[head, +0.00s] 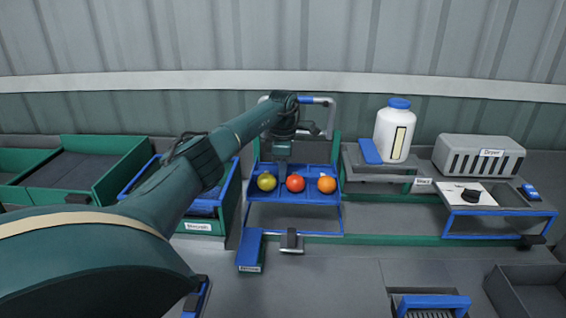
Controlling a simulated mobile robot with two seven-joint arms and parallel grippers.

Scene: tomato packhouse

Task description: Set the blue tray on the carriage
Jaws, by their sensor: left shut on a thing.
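The blue tray (312,197) is near the middle of the head view, roughly level. It carries a yellow-green tomato (266,181), a red tomato (295,183) and an orange tomato (326,184). My left gripper (283,166) points down at the tray's middle and is shut on it; the fingertips are hard to make out. A blue-edged frame with thin legs (342,219), perhaps the carriage, shows under the tray between green posts. I cannot tell whether the tray rests on it. My right gripper is out of view.
Green bins (118,178) stand at left. A white bottle (395,134) with a blue cap, a grey dryer (478,156) and a blue-edged stand with a black knob (470,196) are at right. A blue block (249,249) lies in front of the tray.

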